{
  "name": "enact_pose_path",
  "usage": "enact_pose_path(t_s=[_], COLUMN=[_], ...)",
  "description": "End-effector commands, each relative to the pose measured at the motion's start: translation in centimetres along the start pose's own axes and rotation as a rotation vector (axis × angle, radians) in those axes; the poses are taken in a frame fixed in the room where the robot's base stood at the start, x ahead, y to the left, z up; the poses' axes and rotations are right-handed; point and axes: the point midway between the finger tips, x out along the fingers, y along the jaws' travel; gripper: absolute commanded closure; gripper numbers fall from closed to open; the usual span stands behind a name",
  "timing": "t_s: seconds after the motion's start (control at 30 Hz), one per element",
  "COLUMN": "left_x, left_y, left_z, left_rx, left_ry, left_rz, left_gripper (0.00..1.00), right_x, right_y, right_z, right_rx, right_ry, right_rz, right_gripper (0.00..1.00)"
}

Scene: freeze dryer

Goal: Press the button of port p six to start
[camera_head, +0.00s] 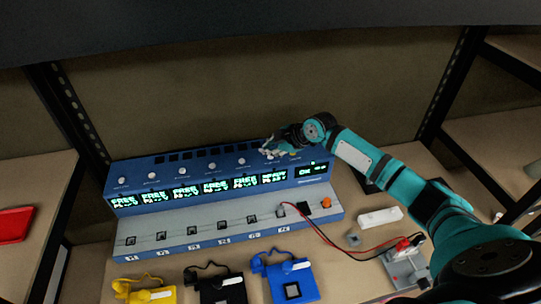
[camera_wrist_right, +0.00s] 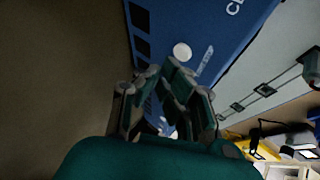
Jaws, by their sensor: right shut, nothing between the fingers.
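The blue freeze-dryer console (camera_head: 130,205) stands on the bench with a row of green-lit displays. The first several read FREE; the sixth (camera_head: 273,178) reads differently, its word unclear. Round white buttons sit above the displays, such as the fifth from the left (camera_head: 241,161). My right gripper (camera_head: 268,151) is shut and empty over the console's upper right part, where the sixth button would sit; the hand hides that spot. In the right wrist view, a white round button (camera_wrist_right: 182,51) shows just beyond the closed fingertips (camera_wrist_right: 164,68); contact cannot be told. My left gripper is out of view.
Red and black leads (camera_head: 318,232) run from the console's right end to a grey device (camera_head: 403,265). Yellow (camera_head: 150,294), black (camera_head: 222,290) and blue (camera_head: 292,282) units lie in front. A white bar (camera_head: 380,217) lies at right. Dark rack posts flank the bench.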

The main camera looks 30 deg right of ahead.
Motion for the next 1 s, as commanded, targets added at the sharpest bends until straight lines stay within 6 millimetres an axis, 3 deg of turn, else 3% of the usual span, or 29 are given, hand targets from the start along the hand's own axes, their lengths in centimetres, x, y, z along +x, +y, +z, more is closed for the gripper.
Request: enact_pose_path(t_s=[1.0], left_x=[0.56], left_y=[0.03], left_z=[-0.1], left_rx=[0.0], left_ry=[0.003], left_rz=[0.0], left_gripper=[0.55], right_x=[0.58], right_y=[-0.45], right_z=[0.43], right_rx=[0.0], right_ry=[0.0], right_rz=[0.0], right_gripper=[1.0])
